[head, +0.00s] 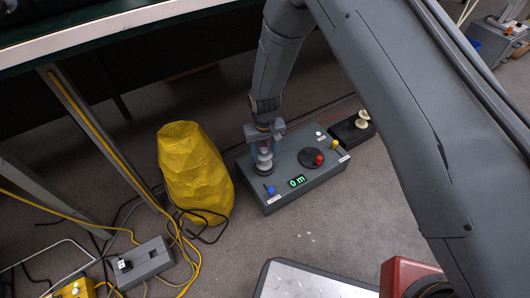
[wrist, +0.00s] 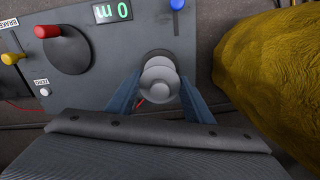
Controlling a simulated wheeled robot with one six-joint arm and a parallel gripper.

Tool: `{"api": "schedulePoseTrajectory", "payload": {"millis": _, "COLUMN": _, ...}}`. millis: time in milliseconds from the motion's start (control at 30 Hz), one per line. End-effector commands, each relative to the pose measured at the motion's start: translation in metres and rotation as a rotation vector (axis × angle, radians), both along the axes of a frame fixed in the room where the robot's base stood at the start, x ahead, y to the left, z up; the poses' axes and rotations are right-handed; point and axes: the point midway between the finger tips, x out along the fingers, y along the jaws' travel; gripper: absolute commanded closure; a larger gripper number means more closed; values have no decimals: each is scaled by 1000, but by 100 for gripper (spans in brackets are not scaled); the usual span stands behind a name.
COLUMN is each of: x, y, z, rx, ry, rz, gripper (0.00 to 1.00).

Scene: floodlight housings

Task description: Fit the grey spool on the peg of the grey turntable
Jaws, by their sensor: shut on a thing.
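The grey spool (wrist: 160,82) is between the two blue fingers of my gripper (wrist: 160,90), which is shut on it. In the head view the spool (head: 264,156) stands upright below my gripper (head: 264,143), over the left end of a grey control box. A dark round turntable (wrist: 152,56) shows partly behind the spool in the wrist view. The spool hides its peg, and I cannot tell whether the spool sits on the peg or is just above it.
The grey box (head: 300,193) carries a lit display, a red knob (head: 319,160), a blue lever (head: 271,190) and a yellow lever (head: 334,144). A yellow sack-like lump (head: 195,170) stands close left. A cream spool (head: 362,119) sits on a black block at right.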

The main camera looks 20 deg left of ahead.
Motion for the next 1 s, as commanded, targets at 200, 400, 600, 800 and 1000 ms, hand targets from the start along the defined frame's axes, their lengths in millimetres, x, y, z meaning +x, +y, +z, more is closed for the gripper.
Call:
{"api": "schedulePoseTrajectory", "payload": {"millis": 200, "x": 0, "y": 0, "z": -4, "rx": 1, "ry": -1, "rz": 0, "gripper": 76}}
{"api": "schedulePoseTrajectory", "payload": {"millis": 400, "x": 0, "y": 0, "z": -8, "rx": 1, "ry": -1, "rz": 0, "gripper": 76}}
{"api": "schedulePoseTrajectory", "payload": {"millis": 600, "x": 0, "y": 0, "z": -11, "rx": 1, "ry": -1, "rz": 0, "gripper": 76}}
{"api": "schedulePoseTrajectory", "payload": {"millis": 800, "x": 0, "y": 0, "z": -15, "rx": 1, "ry": -1, "rz": 0, "gripper": 76}}
{"api": "schedulePoseTrajectory", "payload": {"millis": 1000, "x": 0, "y": 0, "z": -17, "rx": 1, "ry": -1, "rz": 0, "gripper": 39}}
